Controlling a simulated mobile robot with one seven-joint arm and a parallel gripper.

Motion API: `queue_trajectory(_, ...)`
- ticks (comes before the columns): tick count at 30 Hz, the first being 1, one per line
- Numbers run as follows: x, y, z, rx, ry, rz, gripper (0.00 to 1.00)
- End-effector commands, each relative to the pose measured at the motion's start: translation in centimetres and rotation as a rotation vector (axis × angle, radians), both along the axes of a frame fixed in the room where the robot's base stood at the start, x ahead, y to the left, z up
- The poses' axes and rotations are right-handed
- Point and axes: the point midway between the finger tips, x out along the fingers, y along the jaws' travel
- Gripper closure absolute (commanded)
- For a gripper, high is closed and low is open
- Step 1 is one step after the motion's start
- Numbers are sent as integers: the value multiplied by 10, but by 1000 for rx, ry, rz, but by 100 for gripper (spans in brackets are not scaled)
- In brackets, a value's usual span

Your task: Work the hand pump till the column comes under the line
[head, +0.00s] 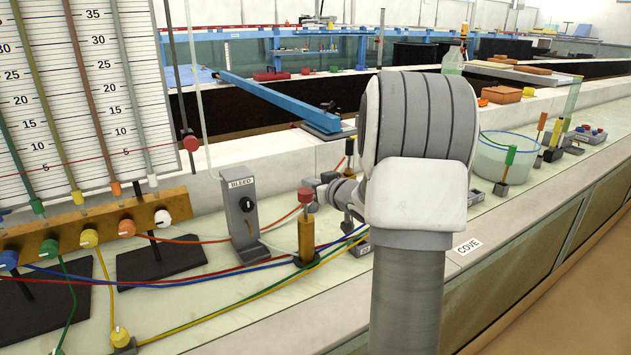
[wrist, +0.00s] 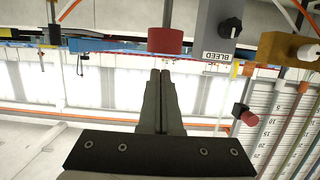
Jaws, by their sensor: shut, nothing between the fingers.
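The hand pump (head: 306,240) is a brass cylinder with a red knob (head: 306,195) on a rod, upright on the bench. My gripper (head: 314,186) is shut and empty, close beside the knob; my arm hides part of it. In the wrist view the closed fingertips (wrist: 160,74) point at the red knob (wrist: 165,41), and I cannot tell whether they touch it. The gauge board (head: 100,80) carries several coloured tubes over a numbered scale. A thin red line (head: 90,163) crosses it low down, with a red round clamp (head: 191,144) at its right. The liquid levels are not clear.
The grey BLEED box (head: 241,215) with a black knob stands left of the pump. Coloured hoses (head: 180,285) run over the bench around the pump's foot. A brass manifold (head: 90,228) lies below the board. A clear tub (head: 505,160) stands at right.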

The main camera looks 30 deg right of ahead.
Motion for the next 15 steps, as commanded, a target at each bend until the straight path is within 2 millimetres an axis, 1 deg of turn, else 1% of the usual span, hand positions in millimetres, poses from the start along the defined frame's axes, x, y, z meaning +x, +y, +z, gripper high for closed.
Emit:
queue_trajectory(1,0,0,-7,2,1,0,100)
queue_trajectory(4,0,0,-12,1,0,0,100)
queue_trajectory(15,0,0,-13,0,0,0,100)
